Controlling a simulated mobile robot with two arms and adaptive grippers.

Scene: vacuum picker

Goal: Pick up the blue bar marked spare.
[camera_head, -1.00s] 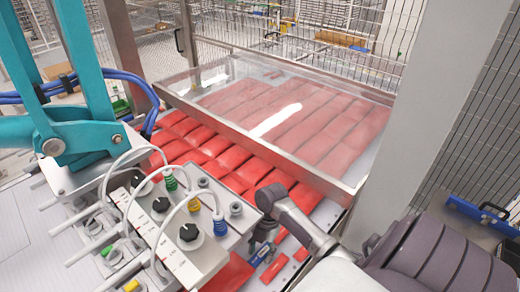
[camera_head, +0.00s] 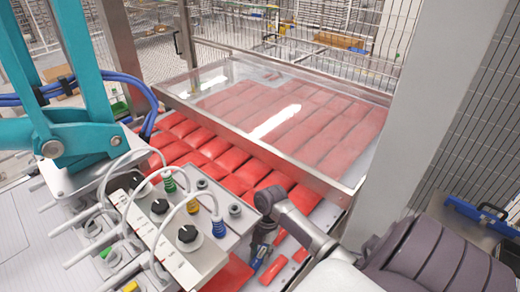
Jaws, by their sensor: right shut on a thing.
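My right arm comes in from the lower right, and its gripper (camera_head: 261,246) points down beside the grey control box. The gripper is shut on the blue bar (camera_head: 258,257), which shows as a small blue patch at the fingers. The gripper hides part of the bar, and any marking on it is too small to read. I cannot tell whether the bar is clear of the surface below. My left gripper is not in view.
Small red bars (camera_head: 271,272) lie close to the gripper. The control box (camera_head: 206,229) with knobs and cables stands just left. Red packs (camera_head: 232,160) fill the conveyor under a clear cover (camera_head: 270,110). A teal picker arm (camera_head: 85,60) and a grey post (camera_head: 415,110) flank it.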

